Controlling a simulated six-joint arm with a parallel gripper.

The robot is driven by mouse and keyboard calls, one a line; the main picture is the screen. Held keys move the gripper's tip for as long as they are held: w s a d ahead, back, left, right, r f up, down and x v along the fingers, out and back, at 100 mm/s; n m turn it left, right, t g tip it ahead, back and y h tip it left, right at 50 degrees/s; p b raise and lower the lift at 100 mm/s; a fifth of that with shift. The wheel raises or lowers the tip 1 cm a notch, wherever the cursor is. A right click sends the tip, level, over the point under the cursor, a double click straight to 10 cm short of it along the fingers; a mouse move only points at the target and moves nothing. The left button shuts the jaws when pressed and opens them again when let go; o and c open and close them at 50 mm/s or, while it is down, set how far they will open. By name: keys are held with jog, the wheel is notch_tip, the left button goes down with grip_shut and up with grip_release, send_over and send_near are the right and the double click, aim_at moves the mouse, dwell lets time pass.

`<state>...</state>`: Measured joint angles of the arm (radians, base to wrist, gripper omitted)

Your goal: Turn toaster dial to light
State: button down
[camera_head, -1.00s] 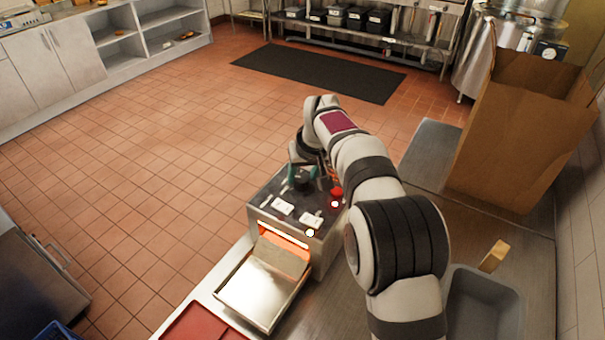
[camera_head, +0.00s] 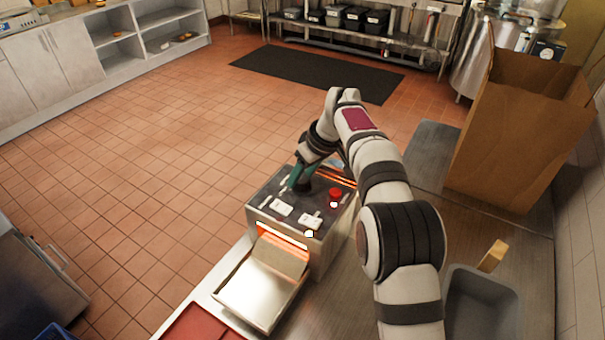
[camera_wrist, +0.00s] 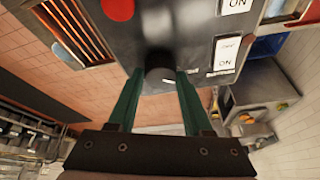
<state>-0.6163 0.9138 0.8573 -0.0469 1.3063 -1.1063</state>
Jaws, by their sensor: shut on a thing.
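The toaster (camera_head: 278,232) is a steel box with a dark top panel, glowing orange inside, on the metal counter. Its black dial (camera_wrist: 160,66) shows in the wrist view between my gripper's two green fingers. My gripper (camera_head: 296,181) reaches down onto the top panel from the far side, and its fingers are closed on the dial's sides. In the wrist view my gripper (camera_wrist: 157,85) has one finger on each side of the dial. The dial's pointer and setting marks cannot be made out.
A red button (camera_head: 335,194) and white ON/OFF switches (camera_head: 281,208) sit near the dial on the panel. A metal chute (camera_head: 262,288) slopes from the toaster's front. A brown paper bag (camera_head: 520,140) and a grey bin (camera_head: 482,305) stand to the right.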

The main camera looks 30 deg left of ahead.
dwell(0.3)
jog(key=shift+c, duration=1.6)
grip_release()
jog(key=v, duration=1.5)
jog(key=shift+r, duration=0.35)
jog(key=shift+s, duration=0.1)
